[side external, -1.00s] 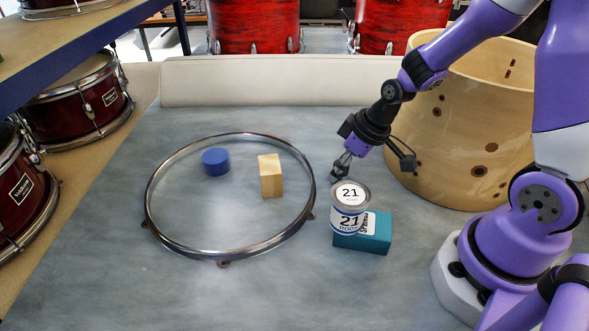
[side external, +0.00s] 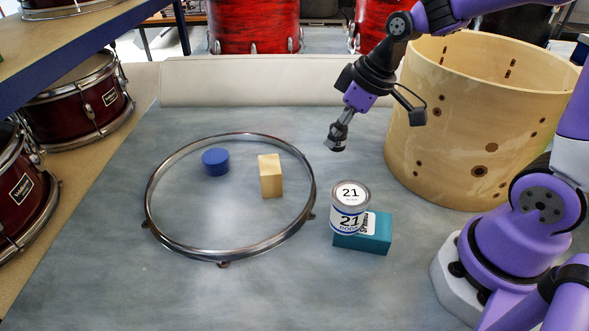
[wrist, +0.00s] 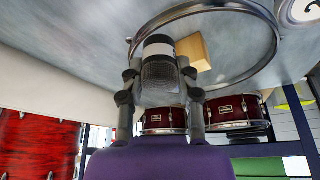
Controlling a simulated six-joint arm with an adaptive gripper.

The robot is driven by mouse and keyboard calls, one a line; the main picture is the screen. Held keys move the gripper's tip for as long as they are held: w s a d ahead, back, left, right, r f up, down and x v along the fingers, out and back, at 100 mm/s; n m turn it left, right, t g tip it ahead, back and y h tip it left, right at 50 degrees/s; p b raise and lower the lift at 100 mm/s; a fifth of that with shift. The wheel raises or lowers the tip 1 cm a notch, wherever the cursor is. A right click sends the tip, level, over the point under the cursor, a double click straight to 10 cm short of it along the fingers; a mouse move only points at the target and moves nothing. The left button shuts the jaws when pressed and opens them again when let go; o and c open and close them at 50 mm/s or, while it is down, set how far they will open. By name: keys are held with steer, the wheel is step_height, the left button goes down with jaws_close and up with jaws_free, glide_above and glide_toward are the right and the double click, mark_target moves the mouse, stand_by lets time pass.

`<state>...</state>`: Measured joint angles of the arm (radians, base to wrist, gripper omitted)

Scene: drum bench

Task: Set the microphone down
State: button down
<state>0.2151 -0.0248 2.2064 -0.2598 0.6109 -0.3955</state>
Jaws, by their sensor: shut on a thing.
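My gripper (side external: 341,130) is in the air above the bench, to the right of the metal hoop and left of the wooden drum shell. It is shut on the microphone (side external: 335,146), a small dark piece at the fingertips in the side view. In the wrist view the microphone (wrist: 160,68) is a dark, rounded body with a pale band, between the two fingers of my gripper (wrist: 159,82). Part of it is hidden by the fingers in the side view.
A can marked 21 (side external: 349,210) and a teal box (side external: 375,234) stand nearer. The wooden shell (side external: 450,130) stands right.

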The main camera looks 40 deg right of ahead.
steer(key=s+a+f+n+g+y, duration=0.1)
steer(key=s+a+n, duration=0.25)
steer(key=a, duration=0.45)
steer(key=s+a+n+g+y, duration=0.1)
steer(key=s+a+n, duration=0.25)
steer(key=a, duration=0.45)
steer(key=s+a+f+n+g+y, duration=0.1)
steer(key=s+a+n, duration=0.25)
steer(key=a, duration=0.45)
steer(key=shift+n, duration=0.55)
steer(key=f, duration=0.6)
steer(key=shift+w+a+f, duration=0.15)
steer(key=shift+a+f, duration=0.2)
steer(key=shift+a, duration=0.05)
steer(key=shift+f, duration=0.3)
steer(key=shift+f, duration=0.15)
steer(key=c, duration=0.6)
jaws_free()
steer(key=shift+o, duration=0.2)
